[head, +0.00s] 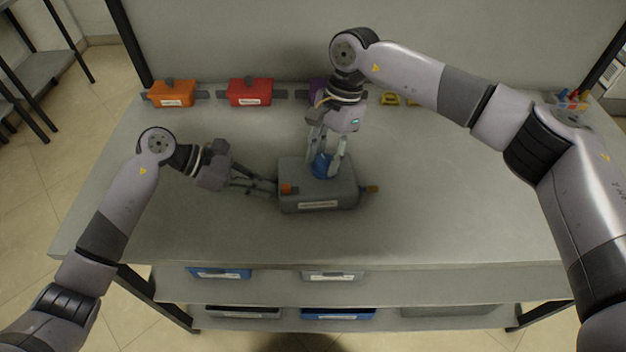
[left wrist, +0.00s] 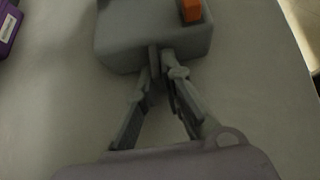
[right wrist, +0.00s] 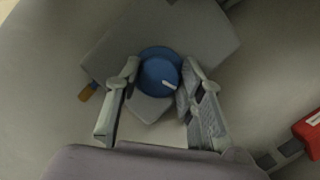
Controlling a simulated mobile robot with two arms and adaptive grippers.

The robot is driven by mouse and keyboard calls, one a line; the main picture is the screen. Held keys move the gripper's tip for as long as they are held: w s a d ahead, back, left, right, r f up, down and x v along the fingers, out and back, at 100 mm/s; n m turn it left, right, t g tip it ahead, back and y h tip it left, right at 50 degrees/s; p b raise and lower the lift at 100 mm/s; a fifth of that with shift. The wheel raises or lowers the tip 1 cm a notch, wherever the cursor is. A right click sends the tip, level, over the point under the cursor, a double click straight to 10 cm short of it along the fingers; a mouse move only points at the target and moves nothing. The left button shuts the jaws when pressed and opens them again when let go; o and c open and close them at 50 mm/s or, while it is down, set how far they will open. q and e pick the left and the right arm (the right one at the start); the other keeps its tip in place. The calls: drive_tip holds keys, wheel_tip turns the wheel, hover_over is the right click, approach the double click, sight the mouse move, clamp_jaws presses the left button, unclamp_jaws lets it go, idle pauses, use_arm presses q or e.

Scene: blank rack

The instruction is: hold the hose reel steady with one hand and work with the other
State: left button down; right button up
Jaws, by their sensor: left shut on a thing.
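The hose reel looks like a grey box (head: 318,197) with a pale label on its front, in the middle of the bench. A blue round knob (head: 321,165) sits on its top, with a white mark seen in the right wrist view (right wrist: 158,73). An orange block (left wrist: 191,10) is at its left end and an orange-brown tip (head: 372,189) sticks out at the right. My left gripper (head: 273,187) is shut at the box's left side; the gripped part is mostly hidden. My right gripper (head: 328,160) points down with its fingers on either side of the knob; firm contact cannot be told.
An orange box (head: 171,93), a red box (head: 250,92) and a partly hidden purple box (head: 316,90) line the bench's back edge. Yellow pieces (head: 390,99) lie to their right. Several bins stand on shelves below. The bench front is clear.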

drive_tip(key=c, duration=0.4)
drive_tip(key=m+t, duration=0.1)
drive_tip(key=m, duration=0.4)
drive_tip(key=shift+y, duration=0.3)
drive_tip(key=shift+c, duration=0.2)
drive_tip(key=o, duration=0.9)
drive_tip(key=shift+r, duration=0.1)
drive_tip(key=shift+r, duration=3.4)
use_arm(q)
drive_tip(key=c, duration=1.6)
unclamp_jaws()
drive_tip(key=shift+c, duration=0.2)
